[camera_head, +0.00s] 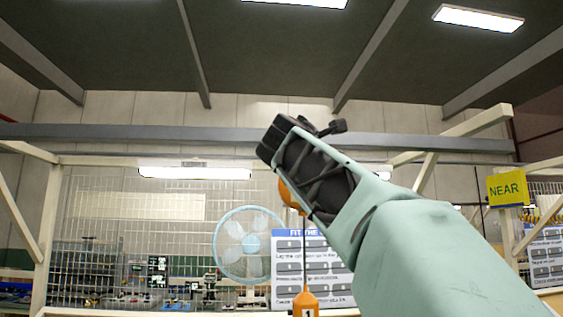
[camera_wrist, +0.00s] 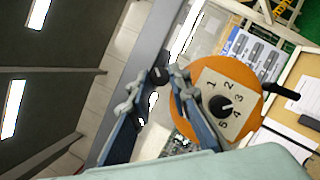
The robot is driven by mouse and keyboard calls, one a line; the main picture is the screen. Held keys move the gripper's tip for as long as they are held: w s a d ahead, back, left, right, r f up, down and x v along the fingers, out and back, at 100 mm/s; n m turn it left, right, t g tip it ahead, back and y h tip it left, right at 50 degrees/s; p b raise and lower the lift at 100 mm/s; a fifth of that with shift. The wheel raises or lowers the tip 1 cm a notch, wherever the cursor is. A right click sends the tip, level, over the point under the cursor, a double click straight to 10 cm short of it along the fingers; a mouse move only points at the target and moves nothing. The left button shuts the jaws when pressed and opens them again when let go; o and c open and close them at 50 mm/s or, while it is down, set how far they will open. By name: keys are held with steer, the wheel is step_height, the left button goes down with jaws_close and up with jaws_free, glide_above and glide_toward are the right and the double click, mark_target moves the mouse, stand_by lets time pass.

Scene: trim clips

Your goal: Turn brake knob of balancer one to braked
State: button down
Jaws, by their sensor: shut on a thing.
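Balancer one is an orange round housing. In the wrist view its orange rim (camera_wrist: 215,70) surrounds a pale dial face with numbers 1 to 5 and a black pointer knob (camera_wrist: 218,104). A black rod with a rounded end (camera_wrist: 287,93) sticks out on the right. My gripper (camera_wrist: 160,78) is shut on a small dark knob (camera_wrist: 158,75) at the balancer's left side. In the head view my gripper (camera_head: 282,145) covers most of the housing; only an orange part (camera_head: 290,196) shows below it. An orange piece marked 1 (camera_head: 305,303) hangs on a cable beneath.
A pale horizontal beam (camera_head: 200,160) and posts frame the station. Behind are a wire mesh, a light-blue fan (camera_head: 251,244), an instruction board (camera_head: 290,238) and cluttered shelving at lower left. A yellow NEAR sign (camera_head: 507,187) hangs at right.

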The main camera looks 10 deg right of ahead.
steer(key=m+g+p, duration=0.1)
steer(key=m, duration=0.2)
steer(key=m+g+p, duration=0.1)
steer(key=m, duration=0.2)
steer(key=m+g+p, duration=0.1)
steer(key=m+p, duration=0.1)
steer(key=m, duration=0.1)
steer(key=shift+a+r+m, duration=0.15)
steer(key=shift+r+m, duration=0.15)
steer(key=shift+m, duration=0.1)
steer(key=shift+m+g, duration=0.3)
steer(key=shift+m, duration=0.1)
steer(key=c, duration=1.8)
jaws_free()
steer(key=v, duration=1.2)
steer(key=shift+a, duration=0.2)
